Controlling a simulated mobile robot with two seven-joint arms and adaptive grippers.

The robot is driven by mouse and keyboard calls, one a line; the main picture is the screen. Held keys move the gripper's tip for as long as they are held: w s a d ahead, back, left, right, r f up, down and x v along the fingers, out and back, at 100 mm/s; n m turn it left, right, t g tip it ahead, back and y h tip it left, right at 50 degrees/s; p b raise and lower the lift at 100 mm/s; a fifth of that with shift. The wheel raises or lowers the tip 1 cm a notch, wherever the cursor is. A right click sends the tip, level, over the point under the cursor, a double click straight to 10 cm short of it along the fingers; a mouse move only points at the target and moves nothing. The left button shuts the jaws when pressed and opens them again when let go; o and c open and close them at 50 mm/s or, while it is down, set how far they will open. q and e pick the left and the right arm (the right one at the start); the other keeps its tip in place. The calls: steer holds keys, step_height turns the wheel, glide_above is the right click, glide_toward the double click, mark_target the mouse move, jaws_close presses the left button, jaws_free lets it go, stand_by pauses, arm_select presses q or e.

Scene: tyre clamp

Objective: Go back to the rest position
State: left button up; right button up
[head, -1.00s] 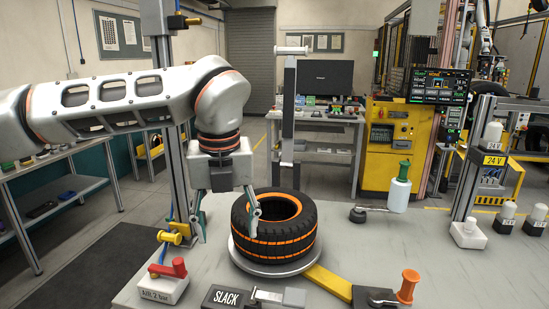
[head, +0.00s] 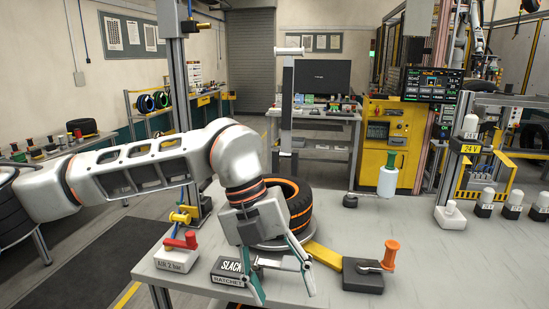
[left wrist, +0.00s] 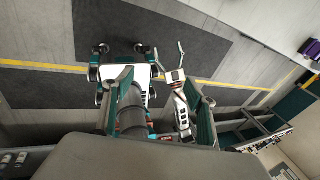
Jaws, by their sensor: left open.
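My left gripper (head: 285,294) is open and empty in the head view. Its teal and grey fingers point down near the table's front edge. The gripper body stands in front of the black tyre with orange bands (head: 297,206), hiding part of it. The tyre lies flat on a round grey plate (head: 268,246) on the table. The left wrist view looks over a white and teal robot base; a pale arm with thin prongs (left wrist: 180,58) stands beside it, apparently my right one, too small to read its jaws.
The grey table (head: 420,245) carries an AIR 2 bar block with a red handle (head: 180,250), a SLACK ratchet block (head: 230,270) near my left fingers, a yellow bar (head: 322,254) and an orange-handled crank block (head: 365,274). A green-topped bottle (head: 387,182) hangs farther back.

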arm_select(q)
steer(key=s+d+m+g+h, duration=0.2)
steer(key=s+d+g+h, duration=0.35)
steer(key=s+d, duration=0.5)
steer(key=d+r+n+h, duration=0.25)
steer(key=r+h, duration=0.35)
steer(key=h, duration=0.3)
steer(key=w+a+f+n+t+h, duration=0.2)
steer(key=w+a+n+t+h, duration=0.3)
steer(key=w+n+t, duration=0.6)
steer(key=w+a+f+n+t+y, duration=0.3)
steer(key=a+f+n+t+y, duration=0.2)
steer(key=f+n+t, duration=0.15)
steer(key=w+a+f+n+t+y, duration=0.2)
steer(key=a+f+n+t+y, duration=0.2)
steer(key=a+f+n+t, duration=0.25)
steer(key=s+a+f+n+g+y, duration=0.1)
steer(key=s+a+f+n+y, duration=0.3)
steer(key=f, duration=0.6)
steer(key=s+a+f+n+g+y, duration=0.1)
steer(key=a+f+n+y, duration=0.2)
steer(key=a+f+y, duration=0.5)
steer(key=s+a+f+n+g, duration=0.1)
steer(key=s+a+f+g, duration=0.3)
steer(key=s+f, duration=0.8)
step_height(320, 180, down, 3)
steer(key=shift+s+a+r, duration=0.1)
steer(key=shift+s+a, duration=0.1)
steer(key=shift+a, duration=0.8)
